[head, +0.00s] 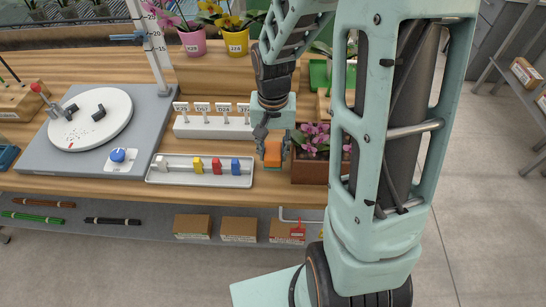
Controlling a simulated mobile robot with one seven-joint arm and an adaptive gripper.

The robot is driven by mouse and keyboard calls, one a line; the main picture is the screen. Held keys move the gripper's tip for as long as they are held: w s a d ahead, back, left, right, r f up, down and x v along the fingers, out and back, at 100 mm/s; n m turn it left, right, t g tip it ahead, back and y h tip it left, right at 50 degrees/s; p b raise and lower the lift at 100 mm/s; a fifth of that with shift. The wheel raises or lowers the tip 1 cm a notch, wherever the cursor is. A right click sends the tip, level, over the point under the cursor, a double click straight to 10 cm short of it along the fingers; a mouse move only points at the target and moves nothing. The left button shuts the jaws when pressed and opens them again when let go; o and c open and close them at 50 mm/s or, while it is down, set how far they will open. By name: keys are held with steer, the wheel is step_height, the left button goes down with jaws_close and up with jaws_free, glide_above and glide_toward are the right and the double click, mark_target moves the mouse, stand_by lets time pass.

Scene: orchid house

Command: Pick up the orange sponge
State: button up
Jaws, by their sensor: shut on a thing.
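The orange sponge (273,154) is a small orange block between the fingers of my gripper (272,150). My gripper points down and is shut on the sponge. It shows near the front edge of the wooden bench, between a white tray and a brown planter. Whether the sponge touches the bench or hangs above it I cannot tell from this view.
The white tray (165,182) with several coloured pieces lies left of the gripper. A brown planter (308,169) with pink orchids (312,137) stands close on the right, partly behind my arm. A label rack (205,132) stands behind. A turntable (90,120) stands farther left.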

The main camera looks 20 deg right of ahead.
mark_target(273, 150)
step_height(273, 150, up, 13)
steer(key=shift+r+p, duration=0.2)
steer(key=shift+p, duration=0.2)
steer(key=o, duration=0.5)
steer(key=shift+c, duration=0.2)
steer(key=c, duration=0.3)
